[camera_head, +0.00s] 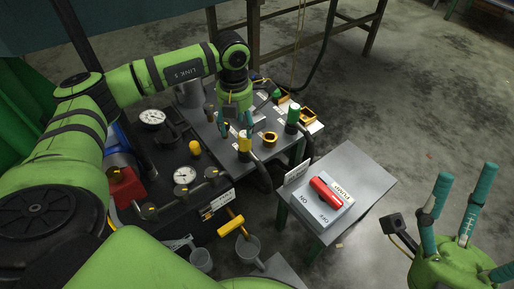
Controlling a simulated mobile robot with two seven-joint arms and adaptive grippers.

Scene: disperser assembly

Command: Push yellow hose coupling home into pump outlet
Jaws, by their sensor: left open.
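My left gripper (234,126) points down over the grey bench plate, its teal fingers spread and apart. Just below and right of its fingertips stands an upright yellow-topped cylinder (244,144), which looks like the yellow hose coupling. A yellow ring with a dark opening (270,138) sits to its right; I cannot tell whether it is the pump outlet. How deep the coupling sits is too small to tell. My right gripper (462,219) is at the lower right, fingers spread upward, empty and far from the bench.
A green-topped cylinder (292,119) stands right of the ring. Gauges (152,118) and a yellow knob (195,148) lie left. Open floor lies right.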

